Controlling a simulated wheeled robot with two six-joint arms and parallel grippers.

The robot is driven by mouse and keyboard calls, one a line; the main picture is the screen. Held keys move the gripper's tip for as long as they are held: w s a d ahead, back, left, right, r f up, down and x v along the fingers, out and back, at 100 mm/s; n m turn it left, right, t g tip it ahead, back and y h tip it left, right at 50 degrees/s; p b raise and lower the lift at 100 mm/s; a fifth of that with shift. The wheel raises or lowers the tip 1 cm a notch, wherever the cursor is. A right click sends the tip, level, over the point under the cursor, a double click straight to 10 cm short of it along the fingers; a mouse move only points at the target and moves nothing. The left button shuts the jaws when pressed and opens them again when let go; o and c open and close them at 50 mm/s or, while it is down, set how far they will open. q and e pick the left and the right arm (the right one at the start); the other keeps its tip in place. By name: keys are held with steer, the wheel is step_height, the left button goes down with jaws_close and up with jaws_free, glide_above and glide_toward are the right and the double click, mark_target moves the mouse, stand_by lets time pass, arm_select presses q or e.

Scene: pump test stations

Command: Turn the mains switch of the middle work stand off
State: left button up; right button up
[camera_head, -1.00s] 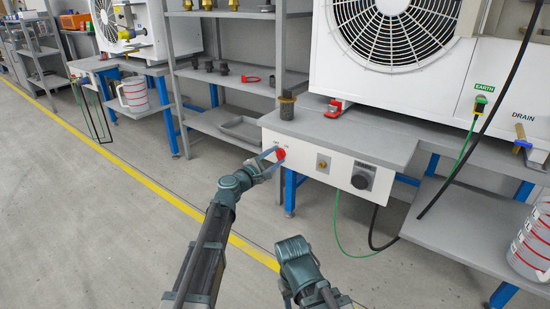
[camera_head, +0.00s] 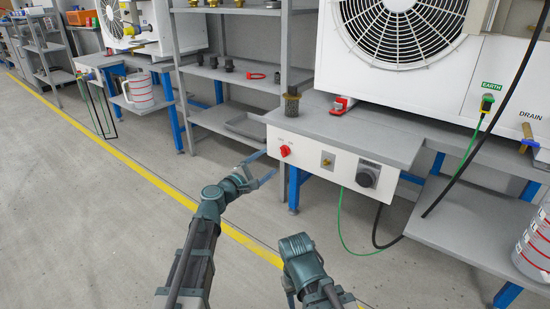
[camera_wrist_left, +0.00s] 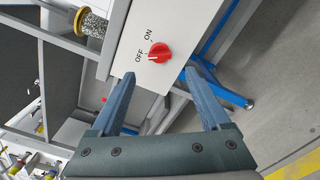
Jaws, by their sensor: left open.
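The mains switch is a red rotary knob (camera_head: 285,151) on the white front panel (camera_head: 310,158) of the work stand. In the left wrist view the knob (camera_wrist_left: 159,52) sits beside the words OFF and ON, and its pale mark seems to face OFF. My left gripper (camera_head: 267,165) is open and empty, a little in front of the panel and apart from the knob. In the left wrist view its fingers (camera_wrist_left: 161,74) point at the panel with the knob beyond their tips. Part of my right arm shows at the bottom, but its fingers are not visible.
A brass fitting (camera_head: 326,161) and a black socket (camera_head: 368,175) sit right of the knob. Green and black cables hang below. A grey shelf rack (camera_head: 230,77) stands left of the stand, and a white fan unit (camera_head: 400,60) stands on top. The floor in front is clear.

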arm_select(q)
steer(key=v, duration=0.6)
steer(key=shift+s, duration=0.1)
